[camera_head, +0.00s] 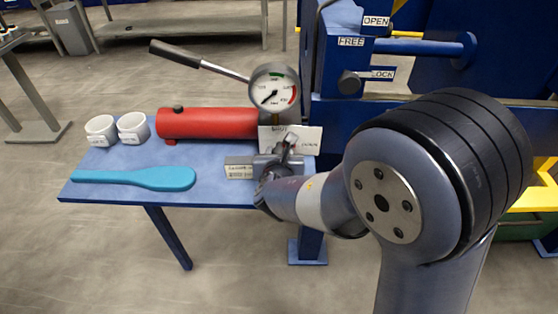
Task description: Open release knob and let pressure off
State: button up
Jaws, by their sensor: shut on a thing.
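The red hand pump (205,122) lies on the blue side table (120,158), with a black-gripped lever (198,60) rising above it. A round pressure gauge (273,84) stands at its right end; its needle seems to point to the lower left. A white label plate (305,136) sits below the gauge, its words partly covered. My gripper (286,152) is at the right end of the pump, in front of this plate. It is shut on what appears to be the release knob, which is mostly hidden by the fingers.
A turquoise paddle (140,178) and two white cups (100,130) are on the table at left. The blue press frame (335,110) with FREE, OPEN and LOCK labels stands close at right. My arm fills the lower right.

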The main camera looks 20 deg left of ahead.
dwell(0.3)
jog(key=o, duration=0.7)
jog(key=p+v, duration=0.1)
jog(key=v, duration=0.9)
jog(key=shift+s+d+r, duration=0.15)
jog(key=shift+s, duration=0.2)
